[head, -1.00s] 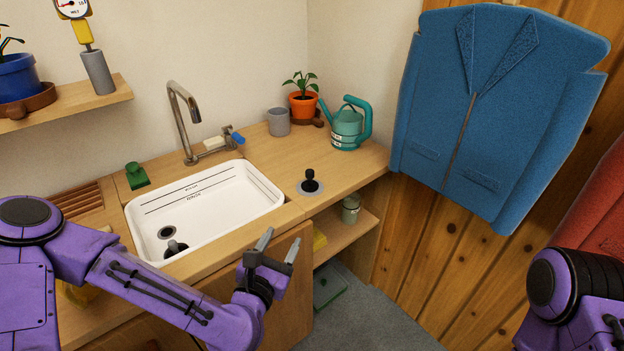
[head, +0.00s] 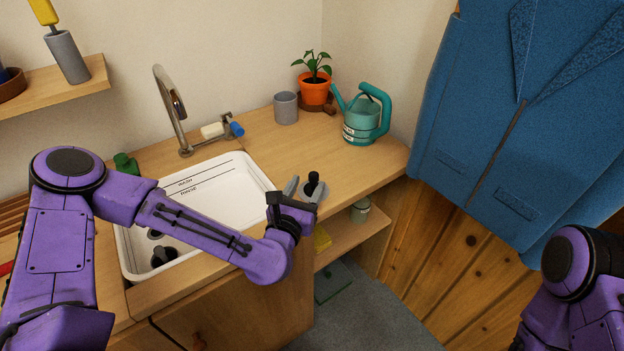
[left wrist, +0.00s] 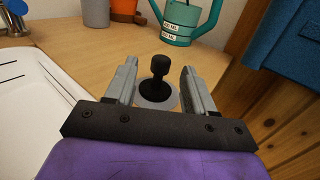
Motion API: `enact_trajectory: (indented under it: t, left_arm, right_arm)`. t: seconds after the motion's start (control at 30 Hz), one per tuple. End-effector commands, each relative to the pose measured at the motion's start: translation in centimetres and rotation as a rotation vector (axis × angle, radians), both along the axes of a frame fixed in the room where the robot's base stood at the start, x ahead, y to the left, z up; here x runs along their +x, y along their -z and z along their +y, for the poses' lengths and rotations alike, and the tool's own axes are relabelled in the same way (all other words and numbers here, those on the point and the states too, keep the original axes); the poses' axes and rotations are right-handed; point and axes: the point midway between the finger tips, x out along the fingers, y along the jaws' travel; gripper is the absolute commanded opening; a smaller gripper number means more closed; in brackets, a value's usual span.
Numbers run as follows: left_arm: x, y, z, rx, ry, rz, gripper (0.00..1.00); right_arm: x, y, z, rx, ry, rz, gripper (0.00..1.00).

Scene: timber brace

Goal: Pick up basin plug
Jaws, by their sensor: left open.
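The basin plug (head: 313,181), black with an upright knob, stands on a round grey disc on the counter, right of the sink. In the left wrist view the plug (left wrist: 158,80) shows upright between and beyond my two fingers, with a gap on each side. My left gripper (head: 305,189) is open and empty, close in front of the plug at the counter's front edge. In the head view it hides the lower part of the plug and part of the disc. My right gripper is out of view; only my right arm shows.
The white sink (head: 235,190) lies left of the plug, with a dark knobbed object (head: 163,257) inside. A teal watering can (head: 364,120), an orange plant pot (head: 314,89) and a grey cup (head: 285,107) stand behind. A blue jacket (head: 490,130) hangs at right. Counter around the plug is clear.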

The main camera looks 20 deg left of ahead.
Motion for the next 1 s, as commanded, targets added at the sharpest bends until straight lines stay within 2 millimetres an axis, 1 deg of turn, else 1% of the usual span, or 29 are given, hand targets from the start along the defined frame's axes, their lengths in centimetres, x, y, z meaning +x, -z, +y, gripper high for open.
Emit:
enact_trajectory:
  t: [0.1,0.23,0.33,0.5,0.53,0.57,0.6,0.67,0.7,1.0]
  left_arm:
    - [2.1,-0.4,-0.3,0.002,-0.001,-0.001,0.54]
    - [4.2,-0.2,-0.2,0.001,-0.003,-0.001,0.54]
    - [4.8,-0.1,-0.2,0.000,-0.003,0.000,0.54]
    - [4.8,0.0,-0.2,0.000,-0.003,0.000,0.54]
    - [4.8,0.0,-0.2,0.000,-0.003,0.000,0.47]
    - [4.8,0.0,-0.2,0.000,-0.003,0.000,0.38]
    - [4.8,0.0,-0.2,0.000,-0.003,0.000,0.25]
    - [4.8,0.0,-0.2,0.000,-0.003,0.000,0.05]
    - [4.8,0.0,-0.2,0.000,-0.003,0.000,0.00]
    - [4.8,-0.3,-0.2,0.000,-0.004,-0.002,0.00]
  right_arm:
    - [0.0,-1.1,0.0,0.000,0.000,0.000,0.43]
    - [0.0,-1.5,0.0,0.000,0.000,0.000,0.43]
    - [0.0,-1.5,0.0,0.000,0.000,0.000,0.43]
    - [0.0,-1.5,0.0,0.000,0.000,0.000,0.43]
    - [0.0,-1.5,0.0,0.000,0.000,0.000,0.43]
    - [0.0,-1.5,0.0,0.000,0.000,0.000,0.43]
    - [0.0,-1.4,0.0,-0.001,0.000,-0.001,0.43]
    - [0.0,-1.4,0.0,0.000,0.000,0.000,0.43]
    - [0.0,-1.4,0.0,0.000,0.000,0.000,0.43]
    - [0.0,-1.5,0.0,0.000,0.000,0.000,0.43]
